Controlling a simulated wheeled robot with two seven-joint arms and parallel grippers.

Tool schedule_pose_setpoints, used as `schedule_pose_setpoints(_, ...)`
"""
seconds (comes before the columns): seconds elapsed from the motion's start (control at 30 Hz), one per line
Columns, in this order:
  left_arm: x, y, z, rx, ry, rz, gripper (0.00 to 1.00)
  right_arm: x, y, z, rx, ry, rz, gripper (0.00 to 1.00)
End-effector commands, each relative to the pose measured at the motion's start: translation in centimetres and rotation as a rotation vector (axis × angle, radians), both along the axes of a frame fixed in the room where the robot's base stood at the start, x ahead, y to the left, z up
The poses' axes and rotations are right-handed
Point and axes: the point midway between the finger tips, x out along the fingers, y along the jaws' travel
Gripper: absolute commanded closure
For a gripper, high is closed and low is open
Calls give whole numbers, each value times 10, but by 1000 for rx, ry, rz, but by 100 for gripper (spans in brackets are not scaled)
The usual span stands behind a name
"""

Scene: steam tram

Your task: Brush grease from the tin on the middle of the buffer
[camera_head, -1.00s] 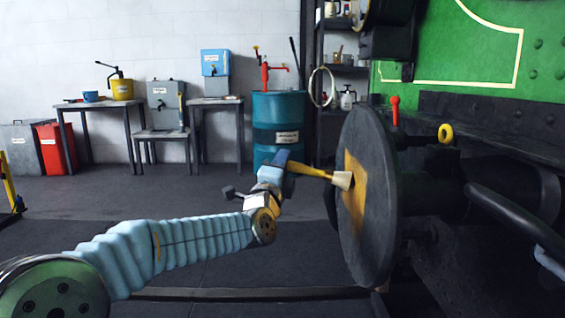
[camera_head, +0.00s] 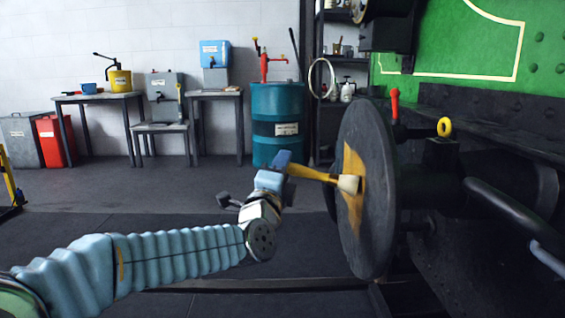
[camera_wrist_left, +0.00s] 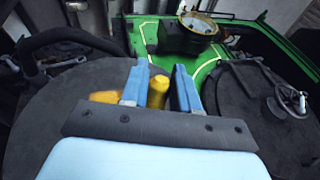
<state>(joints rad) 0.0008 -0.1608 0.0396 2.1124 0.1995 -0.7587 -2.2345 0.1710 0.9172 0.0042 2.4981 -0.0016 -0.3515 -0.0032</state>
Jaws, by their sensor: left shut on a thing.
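The brush (camera_head: 322,175) has a yellow handle and pale bristles. My left gripper (camera_head: 284,165) is shut on the handle, and the bristle end is at the face of the large dark round buffer (camera_head: 372,240). A yellow-orange grease patch (camera_head: 353,207) runs up and down the middle of that face. In the left wrist view, the handle (camera_wrist_left: 158,92) shows between the blue fingers of the left gripper (camera_wrist_left: 158,88). The buffer (camera_wrist_left: 55,125) and part of the grease (camera_wrist_left: 103,97) show at left there. I cannot make out the grease tin. My right gripper is out of view.
A red-topped lever (camera_head: 395,105) and a yellow ring (camera_head: 445,128) stand behind the buffer. A teal drum (camera_head: 277,115) and tables with containers line the back wall. The floor left of the buffer is open. In the wrist view, a dark round plate (camera_wrist_left: 255,105) lies at right.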

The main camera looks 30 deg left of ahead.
Motion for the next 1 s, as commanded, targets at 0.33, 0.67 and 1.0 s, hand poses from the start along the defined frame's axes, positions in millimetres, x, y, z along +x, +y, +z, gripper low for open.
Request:
schedule_pose_setpoints(0.33, -22, -14, 1, 0, 0, 1, 100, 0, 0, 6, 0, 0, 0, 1)
schedule_pose_setpoints(0.67, -21, -15, 22, -1, -1, 0, 100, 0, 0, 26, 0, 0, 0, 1)
schedule_pose_setpoints(1.0, -6, -6, 20, 0, 1, -1, 100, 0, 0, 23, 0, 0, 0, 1)
